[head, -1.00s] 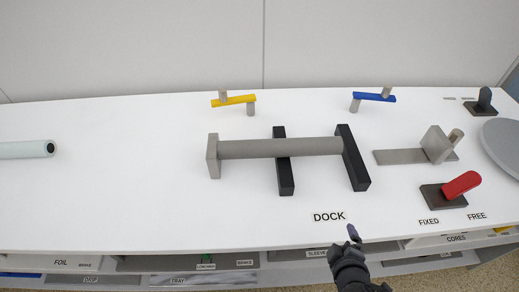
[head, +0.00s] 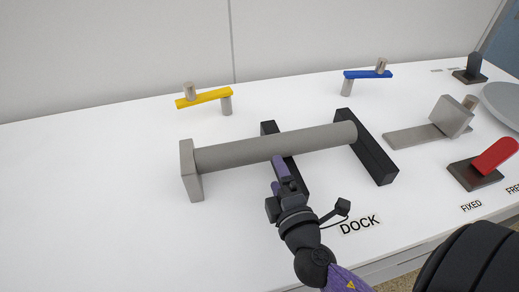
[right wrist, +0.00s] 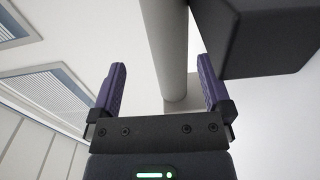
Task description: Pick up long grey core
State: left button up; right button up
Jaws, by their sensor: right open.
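The long grey core (head: 235,151) is a thick cylinder lying across the dock, from an upright grey end plate (head: 191,172) on the left to a black block (head: 372,155) on the right. My right gripper (head: 279,166) is open at the core's front side, near its middle, and hides a little of it. In the right wrist view the core (right wrist: 172,45) shows between the two spread purple fingers (right wrist: 162,66). Whether the fingers touch it, I cannot tell. My left gripper is not in view.
A second black block (head: 300,180) lies under the core, close to my right gripper. Yellow (head: 205,97) and blue (head: 368,74) bars on posts stand behind. A grey bracket (head: 447,118) and a red lever (head: 495,155) stand at the right. The table's left is clear.

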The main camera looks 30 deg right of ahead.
aim_at(260, 145)
jog(key=shift+w+a+f+b, duration=0.1)
jog(key=shift+w+f+b, duration=0.3)
jog(key=shift+f, duration=0.25)
jog(key=shift+w, duration=0.25)
jog(key=x, duration=0.9)
jog(key=shift+w+r, duration=0.2)
jog(key=shift+w, duration=0.2)
grip_shut()
